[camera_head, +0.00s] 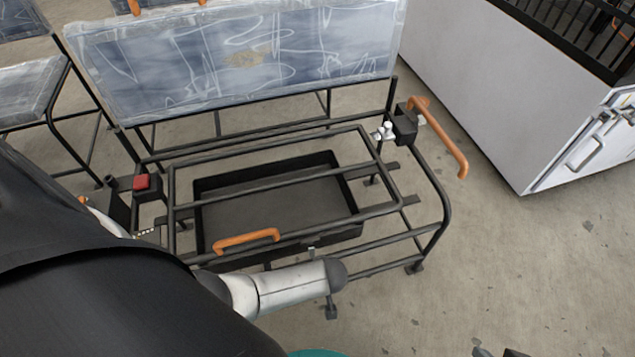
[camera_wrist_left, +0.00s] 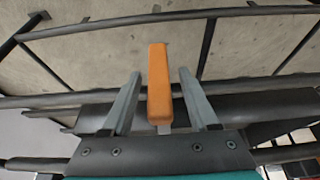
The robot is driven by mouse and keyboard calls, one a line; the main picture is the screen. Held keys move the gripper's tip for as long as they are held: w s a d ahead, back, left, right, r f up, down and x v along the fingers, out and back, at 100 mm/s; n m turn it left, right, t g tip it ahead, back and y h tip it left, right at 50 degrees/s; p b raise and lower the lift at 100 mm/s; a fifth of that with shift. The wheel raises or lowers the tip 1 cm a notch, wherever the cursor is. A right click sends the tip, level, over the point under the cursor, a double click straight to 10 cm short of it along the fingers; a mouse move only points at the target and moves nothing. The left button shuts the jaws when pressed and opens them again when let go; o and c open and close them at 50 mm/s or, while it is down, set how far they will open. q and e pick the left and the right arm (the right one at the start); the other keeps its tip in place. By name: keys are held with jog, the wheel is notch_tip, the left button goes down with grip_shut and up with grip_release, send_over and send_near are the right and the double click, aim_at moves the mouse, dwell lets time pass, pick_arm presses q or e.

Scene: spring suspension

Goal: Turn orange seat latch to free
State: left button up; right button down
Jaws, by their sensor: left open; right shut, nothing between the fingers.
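In the left wrist view an orange bar (camera_wrist_left: 159,85) stands between the two grey fingers of my left gripper (camera_wrist_left: 160,75). The fingers are open, with a visible gap on each side of the bar. In the head view an orange handle (camera_head: 246,240) lies along the front of the black tube frame (camera_head: 300,225), and a bent orange lever (camera_head: 447,145) sits at its right side. I cannot tell for certain which of them the wrist view shows. My left gripper is hidden in the head view. Only the dark tips of my right gripper (camera_head: 498,352) show at the bottom edge, shut and empty.
A plastic-wrapped seat back (camera_head: 240,60) stands behind the frame. A black tray (camera_head: 270,190) lies under its bars. A red button (camera_head: 142,182) is at the left. A white cabinet (camera_head: 500,90) stands at the right, with clear floor (camera_head: 530,260) in front.

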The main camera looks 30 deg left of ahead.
pick_arm(q)
grip_shut()
dwell(0.3)
dwell(0.3)
